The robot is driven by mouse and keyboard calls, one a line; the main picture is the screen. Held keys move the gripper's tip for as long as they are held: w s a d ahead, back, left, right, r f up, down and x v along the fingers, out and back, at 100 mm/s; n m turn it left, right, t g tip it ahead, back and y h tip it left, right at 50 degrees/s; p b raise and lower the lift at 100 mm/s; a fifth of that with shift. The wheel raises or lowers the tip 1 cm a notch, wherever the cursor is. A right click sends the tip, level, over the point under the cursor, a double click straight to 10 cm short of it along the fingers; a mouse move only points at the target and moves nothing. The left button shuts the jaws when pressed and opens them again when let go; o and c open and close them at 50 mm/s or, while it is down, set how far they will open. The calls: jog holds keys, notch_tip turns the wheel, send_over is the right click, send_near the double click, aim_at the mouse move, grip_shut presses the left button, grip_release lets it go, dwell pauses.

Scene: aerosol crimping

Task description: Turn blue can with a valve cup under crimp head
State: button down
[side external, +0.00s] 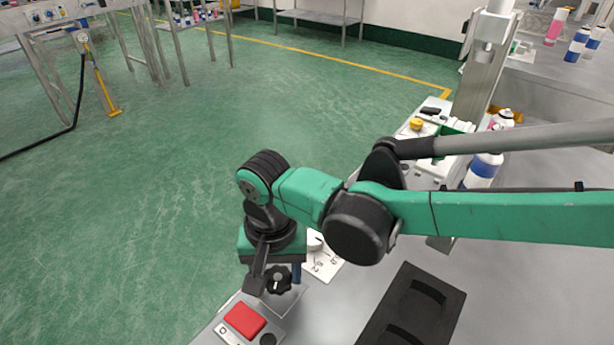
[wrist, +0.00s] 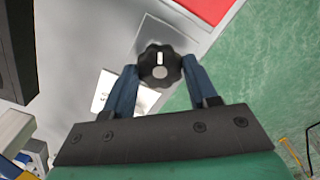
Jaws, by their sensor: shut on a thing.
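My gripper (wrist: 161,72) is shut on a black lobed knob (wrist: 160,64) with a white pointer mark; one blue finger lies on each side of it in the wrist view. In the side view the knob (side external: 279,282) sits on a grey plate near the bench edge, under my gripper. A blue-and-white can (side external: 482,171) stands by the press, partly hidden behind my arm. Whether it carries a valve cup cannot be seen. The crimp head (side external: 491,42) appears to be on the upright column at the top right, away from my gripper.
A red button (side external: 245,319) is close in front of the knob. A labelled white card (side external: 325,262) lies behind it. A dark tray with recesses (side external: 445,301) is to the right. A pink-topped can (side external: 501,120) stands by the column; blue cans (side external: 578,43) stand farther back.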

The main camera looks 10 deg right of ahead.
aim_at(278, 277)
jog(key=n, duration=0.6)
jog(key=shift+n, duration=0.3)
jog(key=n, duration=0.5)
jog(key=shift+n, duration=0.3)
jog(key=shift+c, duration=1.2)
grip_release()
jog(key=shift+r, duration=0.1)
jog(key=shift+r, duration=2.75)
